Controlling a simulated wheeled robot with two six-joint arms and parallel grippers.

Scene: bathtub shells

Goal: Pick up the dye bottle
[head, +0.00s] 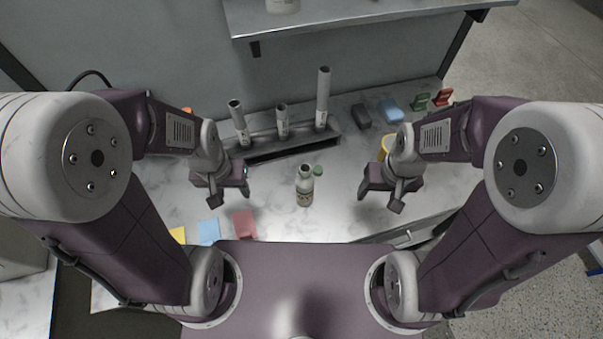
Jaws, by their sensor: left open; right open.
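A small pale bottle with a label (305,192) stands upright on the table between my two grippers; it looks like the dye bottle. A green cap (317,170) shows beside its neck; whether it touches the bottle I cannot tell. My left gripper (229,203) is open and empty, to the left of the bottle and apart from it. My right gripper (383,204) is open and empty, to the right of the bottle and apart from it.
Behind the bottle, a grey rack (262,151) holds three tubes. Blue and dark blocks (391,110) lie at the back right. A yellow container (387,147) is partly hidden by my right arm. Coloured squares (244,223) lie front left. A shelf (340,13) overhangs the back.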

